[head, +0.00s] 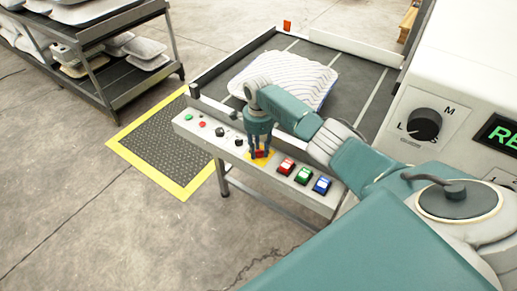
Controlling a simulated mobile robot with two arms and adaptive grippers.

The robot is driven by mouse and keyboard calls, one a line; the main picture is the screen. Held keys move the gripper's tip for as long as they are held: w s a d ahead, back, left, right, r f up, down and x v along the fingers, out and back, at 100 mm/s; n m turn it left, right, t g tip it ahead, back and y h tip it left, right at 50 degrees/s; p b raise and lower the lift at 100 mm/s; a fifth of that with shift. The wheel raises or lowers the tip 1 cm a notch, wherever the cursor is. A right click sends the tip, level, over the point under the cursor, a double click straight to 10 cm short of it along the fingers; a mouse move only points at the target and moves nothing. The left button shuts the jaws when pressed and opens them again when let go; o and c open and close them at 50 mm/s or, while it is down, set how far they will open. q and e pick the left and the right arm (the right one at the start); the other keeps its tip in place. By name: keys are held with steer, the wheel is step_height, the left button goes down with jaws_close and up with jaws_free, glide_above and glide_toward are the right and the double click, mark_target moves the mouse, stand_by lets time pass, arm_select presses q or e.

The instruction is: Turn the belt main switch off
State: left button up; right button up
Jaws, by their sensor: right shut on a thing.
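The belt main switch (264,158) is a red knob on a yellow plate on the sloped front panel of the conveyor. My right gripper (260,149) reaches down from above, and its fingers are shut on the red knob. The fingers cover much of the knob, so I cannot tell which way it is turned. My left gripper is not in view.
The control panel (225,147) also carries small buttons, black knobs and red, green and blue rocker switches (304,175). A white striped pillow (300,78) lies on the dark conveyor belt (358,92). A machine with a dial (424,124) stands at right. A pillow rack (125,82) stands at upper left.

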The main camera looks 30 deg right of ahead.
steer(key=shift+w+a+r+n+p, duration=0.1)
steer(key=shift+a+r+n+p, duration=0.05)
steer(key=shift+n+p, duration=0.45)
steer(key=shift+w+a+r+n+p, duration=0.1)
steer(key=shift+a+n+p, duration=0.05)
steer(key=shift+n+p, duration=0.45)
steer(key=n, duration=0.2)
steer(key=n+p, duration=0.1)
steer(key=n, duration=0.1)
steer(key=shift+s+f+n, duration=0.15)
steer(key=shift+n, duration=0.25)
steer(key=n+p, duration=0.1)
steer(key=n, duration=0.4)
steer(key=shift+s, duration=0.1)
steer(key=n, duration=0.5)
steer(key=shift+s+f+p, duration=0.15)
steer(key=shift+p, duration=0.15)
steer(key=shift+n, duration=0.3)
steer(key=shift+s+f, duration=0.15)
steer(key=o, duration=1.1)
steer(key=shift+r, duration=0.2)
steer(key=shift+d, duration=0.2)
